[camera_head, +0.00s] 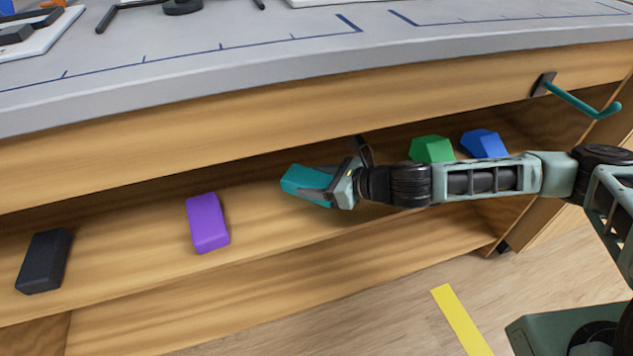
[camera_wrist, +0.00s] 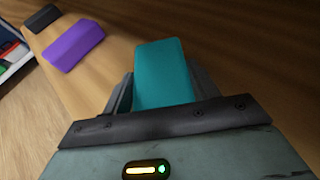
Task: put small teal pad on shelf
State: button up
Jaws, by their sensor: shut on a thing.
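The small teal pad (camera_head: 308,184) is between the fingers of my gripper (camera_head: 335,184) in the head view. My gripper is shut on it, inside the open shelf (camera_head: 264,219) under the counter. In the wrist view the teal pad (camera_wrist: 161,72) sticks out beyond the fingers of my gripper (camera_wrist: 163,92). I cannot tell whether the pad touches the shelf board.
On the shelf, a purple block (camera_head: 207,222) and a black block (camera_head: 44,261) lie to the left; a green block (camera_head: 431,149) and a blue block (camera_head: 484,144) lie to the right. A teal hook (camera_head: 582,99) juts from the counter front. Bare shelf separates purple and teal.

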jog(key=o, duration=1)
jog(key=shift+o, duration=0.2)
jog(key=shift+s+d+r, duration=0.1)
jog(key=shift+d+r, duration=0.1)
jog(key=shift+d, duration=0.1)
jog(key=p+v, duration=0.2)
jog(key=v, duration=0.9)
jog(key=shift+s+d+p, duration=0.1)
jog(key=shift+s+p, duration=0.05)
jog(key=shift+p, duration=0.2)
